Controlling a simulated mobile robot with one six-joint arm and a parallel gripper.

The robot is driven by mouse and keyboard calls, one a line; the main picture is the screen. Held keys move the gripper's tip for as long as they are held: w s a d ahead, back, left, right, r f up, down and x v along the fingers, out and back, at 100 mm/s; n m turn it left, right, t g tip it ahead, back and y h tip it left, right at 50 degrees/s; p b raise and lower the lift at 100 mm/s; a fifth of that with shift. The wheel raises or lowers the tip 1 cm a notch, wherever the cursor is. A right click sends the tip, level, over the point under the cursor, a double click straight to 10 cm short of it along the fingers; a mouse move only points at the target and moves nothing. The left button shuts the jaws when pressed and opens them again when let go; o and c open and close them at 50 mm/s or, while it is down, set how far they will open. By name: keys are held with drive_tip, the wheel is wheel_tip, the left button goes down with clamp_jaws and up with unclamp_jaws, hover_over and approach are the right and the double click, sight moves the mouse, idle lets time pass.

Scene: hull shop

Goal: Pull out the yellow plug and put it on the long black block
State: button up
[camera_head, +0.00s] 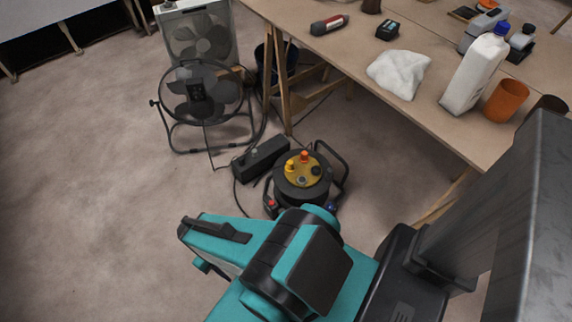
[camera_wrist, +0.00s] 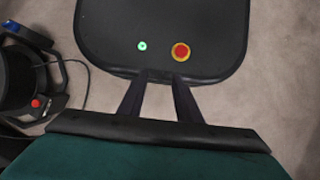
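The yellow plug (camera_head: 290,165) sits upright on the yellow-topped face of a black cable reel (camera_head: 302,187) on the floor. An orange-red plug (camera_head: 304,157) stands beside it. The long black block (camera_head: 261,160) lies on the floor just left of and behind the reel. My gripper (camera_wrist: 163,76) shows in the wrist view with its two dark fingers apart and nothing between them. It points over my own base, away from the plug. In the head view my arm is in front of the reel, and the fingers cannot be made out. Part of the reel shows at the left of the wrist view (camera_wrist: 16,82).
Cables lie around the block and reel. A workbench (camera_head: 350,85) with a white jug (camera_head: 474,78) and cloth (camera_head: 399,72) is at right. Floor at left is clear.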

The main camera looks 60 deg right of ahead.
drive_tip(key=shift+d, duration=0.15)
drive_tip(key=o, duration=0.4)
drive_tip(key=shift+d, duration=0.1)
drive_tip(key=w+d+f+m+t+y+b, duration=0.1)
drive_tip(key=w+d+f+m+b, duration=0.2)
drive_tip(key=w+d+b, duration=0.15)
drive_tip(key=w+d+f+m+t+b, duration=0.1)
drive_tip(key=w+d+f+m+b, duration=0.15)
drive_tip(key=w+d, duration=0.3)
drive_tip(key=w+d+f+m+t+b, duration=0.1)
drive_tip(key=w+d+m+b, duration=0.25)
drive_tip(key=d, duration=0.45)
drive_tip(key=w+d+m+b, duration=0.3)
drive_tip(key=w+d, duration=0.1)
drive_tip(key=d, duration=0.4)
drive_tip(key=s+d+r+m+b, duration=0.1)
drive_tip(key=s+d+m+b, duration=0.1)
drive_tip(key=d, duration=0.8)
drive_tip(key=s+d+r+m+t+b, duration=0.1)
drive_tip(key=d+m+b, duration=0.3)
drive_tip(key=d, duration=0.7)
drive_tip(key=s+d+r+m+t+h+b, duration=0.1)
drive_tip(key=s+d+m+b, duration=0.3)
drive_tip(key=d, duration=0.7)
drive_tip(key=shift+d+r+b, duration=0.25)
drive_tip(key=shift+r+b, duration=0.05)
drive_tip(key=shift+r, duration=0.1)
